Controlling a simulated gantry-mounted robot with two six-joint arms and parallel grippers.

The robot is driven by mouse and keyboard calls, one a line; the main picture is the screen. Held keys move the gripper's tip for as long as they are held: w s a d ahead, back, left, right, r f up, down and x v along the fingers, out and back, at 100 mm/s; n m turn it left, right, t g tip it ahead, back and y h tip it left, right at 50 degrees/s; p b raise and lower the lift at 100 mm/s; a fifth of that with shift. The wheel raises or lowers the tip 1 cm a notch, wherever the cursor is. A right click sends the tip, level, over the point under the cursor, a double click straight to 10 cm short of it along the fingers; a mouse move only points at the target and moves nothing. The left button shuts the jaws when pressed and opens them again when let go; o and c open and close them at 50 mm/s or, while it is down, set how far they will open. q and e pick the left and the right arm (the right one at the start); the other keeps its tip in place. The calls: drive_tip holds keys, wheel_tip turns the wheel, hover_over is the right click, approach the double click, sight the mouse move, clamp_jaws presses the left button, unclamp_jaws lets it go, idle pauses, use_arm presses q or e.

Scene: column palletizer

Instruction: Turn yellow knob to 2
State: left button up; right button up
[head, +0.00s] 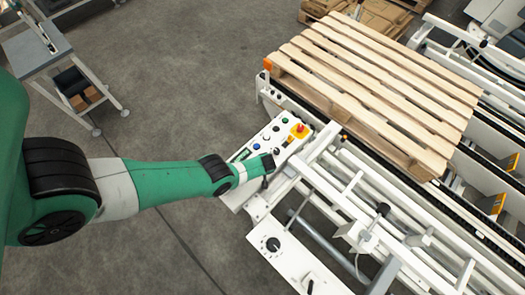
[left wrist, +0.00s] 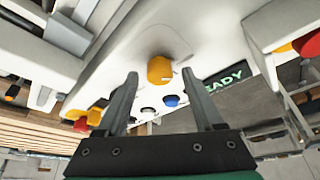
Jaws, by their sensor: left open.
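The yellow knob (left wrist: 159,69) is on the white control panel (left wrist: 190,38) in the left wrist view. A small mark shows at the knob's edge, but I cannot read any numbers beside it. My left gripper (left wrist: 160,74) is open, its two fingers apart with the knob showing between their tips; I cannot tell whether they touch it. In the head view my left gripper (head: 268,164) is over the lower part of the control panel (head: 268,136), and the knob is hidden there. My right gripper is not in view.
A red emergency button on yellow (head: 299,130) and several coloured buttons are close by. A dark display (left wrist: 225,86) shows green letters reading READY. Beside the panel are white conveyor rails, a wooden pallet (head: 375,80) and a lower box with a black dial (head: 272,244).

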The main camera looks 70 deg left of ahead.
use_arm(q)
clamp_jaws()
